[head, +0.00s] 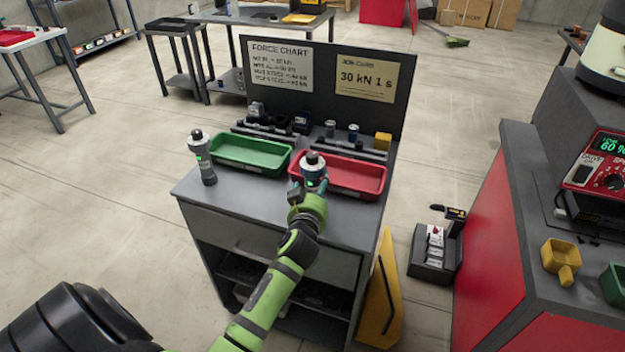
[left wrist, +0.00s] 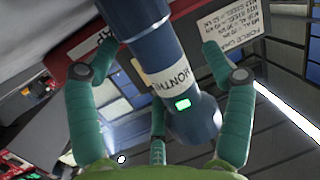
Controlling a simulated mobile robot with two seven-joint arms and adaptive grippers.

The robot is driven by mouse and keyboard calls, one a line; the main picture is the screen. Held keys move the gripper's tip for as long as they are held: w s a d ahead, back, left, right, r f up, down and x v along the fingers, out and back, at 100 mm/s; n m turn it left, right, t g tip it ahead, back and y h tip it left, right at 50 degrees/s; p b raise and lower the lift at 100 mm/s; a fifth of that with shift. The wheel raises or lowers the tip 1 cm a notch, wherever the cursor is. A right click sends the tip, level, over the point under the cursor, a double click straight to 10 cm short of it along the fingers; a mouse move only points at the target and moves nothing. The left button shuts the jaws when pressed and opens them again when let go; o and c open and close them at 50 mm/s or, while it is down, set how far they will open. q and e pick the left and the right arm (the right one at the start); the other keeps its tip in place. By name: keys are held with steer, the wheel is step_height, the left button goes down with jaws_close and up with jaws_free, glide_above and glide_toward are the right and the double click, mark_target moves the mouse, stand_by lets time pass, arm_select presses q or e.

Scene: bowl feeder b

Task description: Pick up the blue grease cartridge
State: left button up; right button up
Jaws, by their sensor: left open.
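In the left wrist view the blue cylinder (left wrist: 165,65) has a white label and a lit green display. My left gripper (head: 308,193) is at the near side of it, low on its body. In the left wrist view the fingers of my left gripper (left wrist: 158,52) are spread open on both sides of the cylinder; contact cannot be told. My right gripper is not in view.
A similar grey cylinder (head: 202,158) stands left of the green tray (head: 250,152). The red tray (head: 368,180) lies behind the blue cylinder. Small parts racks and an upright chart board (head: 325,75) stand behind. A red-sided bench (head: 490,220) is at the right.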

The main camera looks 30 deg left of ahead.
arm_select(q)
steer(key=shift+w+a+f, duration=0.25)
steer(key=shift+w, duration=0.3)
steer(key=c, duration=1.4)
steer(key=shift+c, duration=0.3)
steer(key=shift+r, duration=0.1)
